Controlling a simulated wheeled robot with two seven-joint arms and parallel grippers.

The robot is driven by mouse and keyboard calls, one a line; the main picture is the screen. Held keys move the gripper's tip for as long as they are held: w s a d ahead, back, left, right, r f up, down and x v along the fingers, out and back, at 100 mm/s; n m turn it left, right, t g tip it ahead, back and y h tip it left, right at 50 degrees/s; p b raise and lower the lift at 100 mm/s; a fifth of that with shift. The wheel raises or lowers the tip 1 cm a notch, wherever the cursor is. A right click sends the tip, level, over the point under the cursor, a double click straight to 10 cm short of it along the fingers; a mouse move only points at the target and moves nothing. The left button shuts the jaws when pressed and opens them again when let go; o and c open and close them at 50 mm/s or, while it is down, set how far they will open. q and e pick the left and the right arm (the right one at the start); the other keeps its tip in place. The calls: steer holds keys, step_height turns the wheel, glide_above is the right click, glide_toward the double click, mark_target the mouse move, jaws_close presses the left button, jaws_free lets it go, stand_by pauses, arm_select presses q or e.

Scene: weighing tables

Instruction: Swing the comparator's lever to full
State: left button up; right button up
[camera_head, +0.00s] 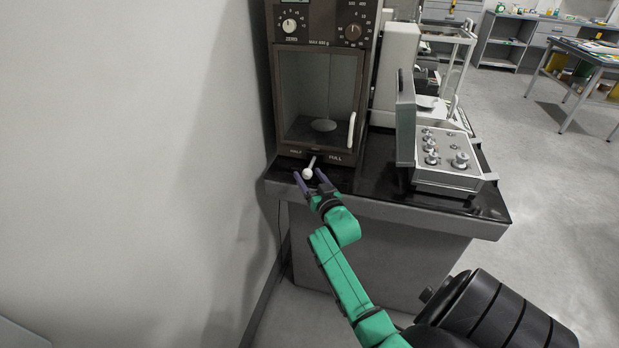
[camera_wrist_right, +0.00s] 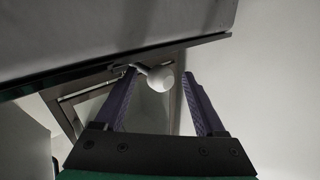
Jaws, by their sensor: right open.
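The comparator (camera_head: 281,103) is a tall brown cabinet with a glass front, standing at the back left of the dark table. Its lever (camera_head: 309,170) is a short arm with a white round knob, low on the front between the HALF and FULL marks. The knob also shows in the right wrist view (camera_wrist_right: 160,79). My right gripper (camera_head: 309,177) is open, with one purple finger on each side of the knob. In the wrist view its fingers (camera_wrist_right: 160,98) stand apart, and the knob lies between their tips. I cannot tell whether either finger touches it. My left gripper is out of view.
A weight box (camera_head: 447,179) with an upright lid and several metal weights stands to the right on the black tabletop (camera_head: 380,190). A white balance (camera_head: 396,60) is behind it. A bare wall (camera_head: 130,150) is close on the left.

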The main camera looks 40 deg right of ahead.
jaws_close()
steer(key=shift+r, duration=0.15)
stand_by(1.1)
